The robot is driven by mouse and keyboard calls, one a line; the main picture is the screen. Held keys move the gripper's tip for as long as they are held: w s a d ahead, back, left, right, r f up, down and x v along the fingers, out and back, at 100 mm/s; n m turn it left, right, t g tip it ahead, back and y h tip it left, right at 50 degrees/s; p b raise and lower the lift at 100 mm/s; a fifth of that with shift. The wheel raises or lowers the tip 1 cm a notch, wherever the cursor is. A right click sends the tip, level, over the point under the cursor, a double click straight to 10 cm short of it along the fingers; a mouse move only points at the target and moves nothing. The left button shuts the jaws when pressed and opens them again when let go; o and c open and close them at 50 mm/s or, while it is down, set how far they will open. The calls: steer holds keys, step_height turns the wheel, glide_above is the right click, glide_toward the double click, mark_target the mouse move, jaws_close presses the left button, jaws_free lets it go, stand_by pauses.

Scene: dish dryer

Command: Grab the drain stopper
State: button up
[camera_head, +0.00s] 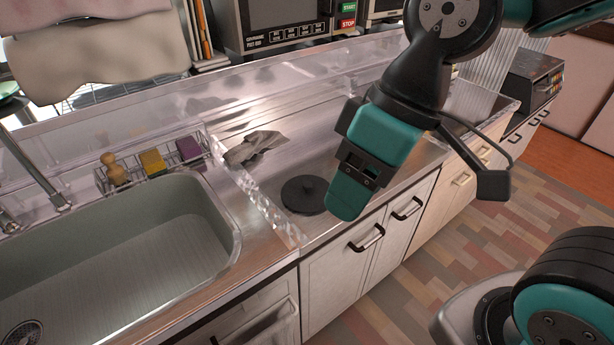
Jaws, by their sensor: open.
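The drain stopper (304,194) is a flat black disc with a small knob in its middle. It lies on the metal counter to the right of the sink, near the front edge. My gripper (348,197) is teal and black and hangs just to the right of the stopper in the picture, apart from it as far as I can see. Its jaws are open with nothing visible between them. The gap between the fingers is mostly hidden from this angle.
A crumpled grey cloth (256,147) lies behind the stopper. A clear ridge (262,205) separates that counter from the sink (120,255). A wire rack (150,170) holds a brush and sponges. Cabinets (360,245) stand below the counter's front edge.

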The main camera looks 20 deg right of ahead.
steer(key=w+d+f+n+t+b, duration=0.1)
steer(key=w+d+f, duration=0.1)
steer(key=w, duration=0.6)
steer(key=w+d+f+n+b, duration=0.1)
steer(key=w+f+n, duration=0.1)
steer(key=w, duration=0.6)
steer(key=n, duration=0.3)
glide_toward(308, 184)
steer(key=f, duration=0.1)
steer(key=a+f, duration=0.1)
steer(key=f, duration=0.1)
steer(key=shift+s+a+f+t, duration=0.1)
steer(key=shift+a+f+t, duration=0.1)
steer(key=shift+a+t, duration=0.2)
steer(key=p+x, duration=0.1)
steer(key=x, duration=0.4)
steer(key=shift+d+f+p, duration=0.1)
steer(key=shift+f+p, duration=0.25)
steer(key=c, duration=1.1)
